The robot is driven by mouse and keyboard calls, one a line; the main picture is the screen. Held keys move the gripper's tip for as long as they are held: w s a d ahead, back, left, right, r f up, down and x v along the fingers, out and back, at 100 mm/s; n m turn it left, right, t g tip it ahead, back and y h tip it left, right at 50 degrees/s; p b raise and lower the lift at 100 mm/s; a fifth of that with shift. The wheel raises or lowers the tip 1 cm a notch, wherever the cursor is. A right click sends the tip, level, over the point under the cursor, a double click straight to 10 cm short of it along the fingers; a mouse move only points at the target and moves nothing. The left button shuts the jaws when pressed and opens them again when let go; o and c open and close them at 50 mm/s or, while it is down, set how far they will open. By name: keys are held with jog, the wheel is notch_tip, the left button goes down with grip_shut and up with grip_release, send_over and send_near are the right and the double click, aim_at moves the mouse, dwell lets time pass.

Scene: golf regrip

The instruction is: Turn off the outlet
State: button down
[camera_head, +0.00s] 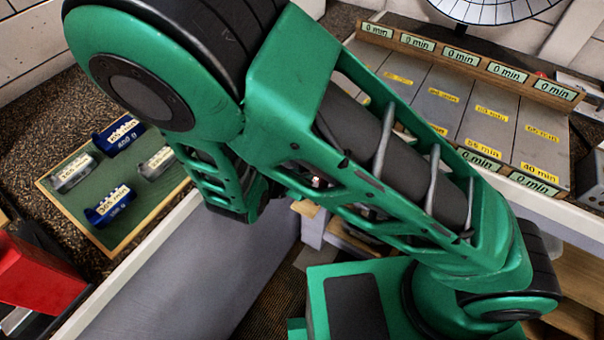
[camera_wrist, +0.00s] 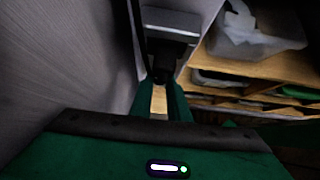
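My gripper (camera_wrist: 160,84) shows in the wrist view as two narrow green fingers reaching forward from the green hand. A thin strip of pale wood shows between them. Their tips meet the view of a dark piece with a grey block (camera_wrist: 171,24) on top; I cannot tell whether they touch it or what it is. No outlet can be made out for certain. In the head view my green arm crosses the middle and the gripper cannot be made out. A small light (camera_head: 317,182) glows behind the arm there.
A green tray (camera_head: 70,205) with several blue and clear items lies on the left counter. A red object (camera_head: 40,270) is at lower left. Sloped grey panels with time labels (camera_head: 437,110) stand at right. Wooden shelves (camera_wrist: 245,66) with a clear bin (camera_wrist: 255,40) are in the wrist view.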

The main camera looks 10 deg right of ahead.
jog(key=shift+a+f, duration=0.1)
jog(key=shift+f, duration=0.05)
jog(key=shift+s+a+f+t+h, duration=0.1)
jog(key=shift+f+t+h, duration=0.55)
jog(key=shift+t+h, duration=0.45)
jog(key=shift+s+a+f+t+h, duration=0.1)
jog(key=shift+f+t+h, duration=0.65)
jog(key=shift+t, duration=0.7)
jog(key=shift+s+a+f+t+h, duration=0.1)
jog(key=shift+f+t+h, duration=0.45)
jog(key=shift+t+h, duration=0.6)
jog(key=shift+f+t, duration=0.1)
jog(key=shift+t, duration=0.2)
jog(key=c, duration=1.7)
grip_release()
jog(key=shift+d, duration=0.1)
